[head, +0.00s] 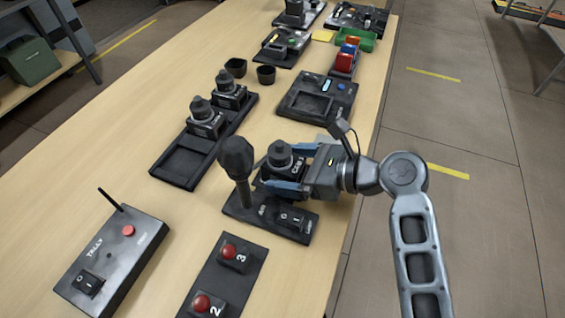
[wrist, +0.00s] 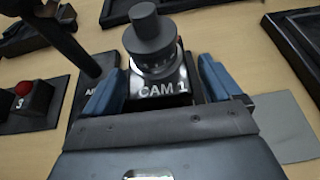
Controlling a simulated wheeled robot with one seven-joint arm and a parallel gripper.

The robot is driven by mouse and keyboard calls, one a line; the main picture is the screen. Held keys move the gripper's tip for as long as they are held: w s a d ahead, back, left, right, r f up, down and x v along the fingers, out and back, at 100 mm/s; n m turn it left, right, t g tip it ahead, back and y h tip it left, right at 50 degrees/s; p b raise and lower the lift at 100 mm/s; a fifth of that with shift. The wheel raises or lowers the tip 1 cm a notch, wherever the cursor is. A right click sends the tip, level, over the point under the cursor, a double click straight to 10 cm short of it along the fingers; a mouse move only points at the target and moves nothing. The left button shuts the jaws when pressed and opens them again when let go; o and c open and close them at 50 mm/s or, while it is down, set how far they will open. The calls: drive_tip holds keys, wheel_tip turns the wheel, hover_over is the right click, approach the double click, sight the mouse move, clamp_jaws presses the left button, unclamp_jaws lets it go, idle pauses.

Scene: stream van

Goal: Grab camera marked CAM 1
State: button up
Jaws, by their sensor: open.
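The camera marked CAM 1 (wrist: 160,72) is a small black block with a round knob-like lens on top. It also shows in the head view (head: 280,160), partly hidden by my gripper. My gripper (head: 283,170) is open, with its blue fingers on either side of the camera. In the wrist view, my gripper (wrist: 160,88) has one finger left and one right of the camera. The left finger looks close to its side; I cannot tell whether either touches.
A black microphone (head: 236,160) stands on a dark base (head: 240,213) just left of the camera. Two similar cameras sit in a black tray (head: 180,165) further left. A TALLY box (head: 130,245) and red-button panel (head: 212,285) are nearer. Bare table lies between the tray and TALLY box.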

drive_tip(key=shift+w+a+f, duration=0.15)
drive_tip(key=shift+a+f, duration=0.1)
drive_tip(key=shift+a, duration=0.25)
drive_tip(key=c, duration=1.5)
